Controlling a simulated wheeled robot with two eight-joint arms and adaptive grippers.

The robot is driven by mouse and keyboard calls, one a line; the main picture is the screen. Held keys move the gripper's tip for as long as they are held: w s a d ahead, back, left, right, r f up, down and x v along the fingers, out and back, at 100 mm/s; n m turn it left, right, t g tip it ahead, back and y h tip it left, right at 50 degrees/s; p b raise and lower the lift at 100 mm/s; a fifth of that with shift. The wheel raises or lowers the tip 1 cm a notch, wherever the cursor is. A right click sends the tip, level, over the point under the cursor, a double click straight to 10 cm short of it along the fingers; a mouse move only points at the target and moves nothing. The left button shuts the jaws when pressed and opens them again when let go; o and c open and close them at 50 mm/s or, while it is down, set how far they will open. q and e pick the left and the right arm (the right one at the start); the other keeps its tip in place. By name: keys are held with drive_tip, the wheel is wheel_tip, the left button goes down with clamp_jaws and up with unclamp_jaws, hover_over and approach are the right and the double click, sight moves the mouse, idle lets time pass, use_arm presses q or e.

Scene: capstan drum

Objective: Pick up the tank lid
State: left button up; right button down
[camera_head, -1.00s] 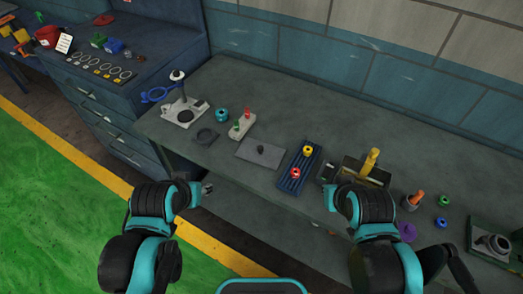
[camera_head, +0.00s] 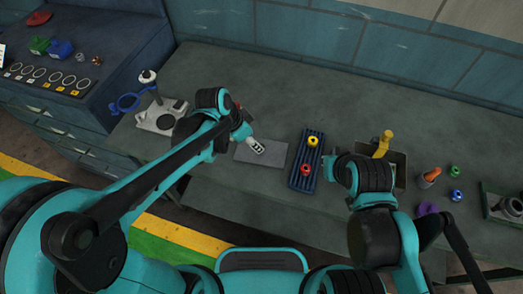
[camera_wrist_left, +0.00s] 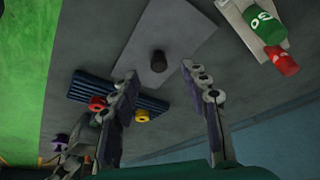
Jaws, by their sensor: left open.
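The tank lid (camera_head: 276,157) is a flat grey rectangular plate lying on the bench. In the left wrist view its plate (camera_wrist_left: 180,35) carries a short dark knob (camera_wrist_left: 158,62). My left gripper (camera_head: 258,147) is over the lid and covers the knob in the head view. In the left wrist view my left gripper (camera_wrist_left: 160,75) is open, with the knob seen between its fingers but not gripped. My right gripper (camera_head: 329,166) is beside the blue rack, mostly hidden by its wrist; its jaws cannot be made out.
Right of the lid is a blue ribbed rack (camera_head: 305,175) with a yellow ring (camera_head: 313,141) and a red ring (camera_head: 306,170). A dark box (camera_head: 398,163) with a yellow upright piece (camera_head: 384,143) stands farther right.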

sight(274, 155)
use_arm(q)
drive_tip(key=b+x, duration=0.1)
drive_tip(key=x, duration=0.1)
drive_tip(key=b+x, duration=0.1)
drive_tip(key=x, duration=0.2)
drive_tip(key=shift+w+d, duration=0.15)
drive_tip(key=shift+d, duration=0.25)
drive_tip(key=shift+r, duration=0.15)
clamp_jaws()
drive_tip(key=shift+r, duration=0.1)
